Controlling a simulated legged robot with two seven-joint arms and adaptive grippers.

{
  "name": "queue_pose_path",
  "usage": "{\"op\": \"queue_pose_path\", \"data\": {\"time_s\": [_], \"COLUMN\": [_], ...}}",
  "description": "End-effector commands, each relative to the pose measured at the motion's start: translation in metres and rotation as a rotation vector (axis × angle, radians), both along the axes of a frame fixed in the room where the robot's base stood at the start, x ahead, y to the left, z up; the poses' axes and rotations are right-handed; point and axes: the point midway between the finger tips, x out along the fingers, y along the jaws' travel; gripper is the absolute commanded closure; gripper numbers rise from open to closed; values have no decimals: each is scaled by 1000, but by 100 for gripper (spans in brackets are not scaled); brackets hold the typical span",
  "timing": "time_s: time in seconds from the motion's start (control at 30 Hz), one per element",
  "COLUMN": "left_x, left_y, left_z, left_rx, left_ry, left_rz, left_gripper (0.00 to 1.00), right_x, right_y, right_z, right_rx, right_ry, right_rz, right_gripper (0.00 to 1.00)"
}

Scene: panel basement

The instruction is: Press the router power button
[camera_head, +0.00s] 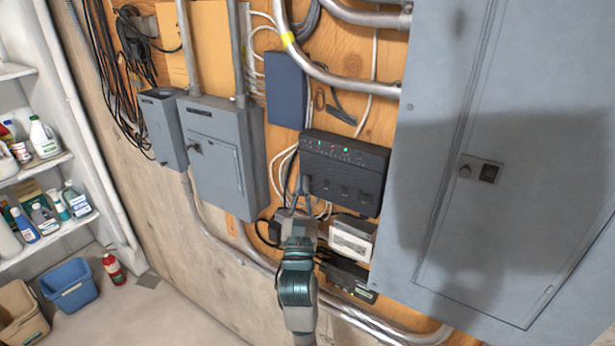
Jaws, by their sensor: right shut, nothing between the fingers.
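The black router (343,172) is mounted on the wooden backboard in the middle of the view. Small green and red lights glow along its upper part. My right gripper (304,184) is shut and empty, its fingertips at the router's lower left side. I cannot tell whether the tips touch the router. The power button cannot be made out at this size; the gripper covers part of the router's lower left edge. My left gripper is not in view.
A large grey panel (530,160) stands close on the right. A grey box (215,155) is on the left, a blue box (286,90) above. A white device (352,238) and a black device (347,276) sit below, with cables and conduits around.

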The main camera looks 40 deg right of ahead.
Motion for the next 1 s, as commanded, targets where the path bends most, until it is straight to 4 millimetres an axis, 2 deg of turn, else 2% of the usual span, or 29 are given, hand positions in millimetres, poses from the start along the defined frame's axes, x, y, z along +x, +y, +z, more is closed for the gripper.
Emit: {"op": "queue_pose_path", "data": {"time_s": [1.0], "left_x": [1], "left_y": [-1], "left_z": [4], "left_rx": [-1], "left_ry": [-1], "left_rz": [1], "left_gripper": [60], "right_x": [3], "right_y": [-8], "right_z": [0], "right_rx": [0], "right_ry": [0], "right_rz": [0], "right_gripper": [100]}}
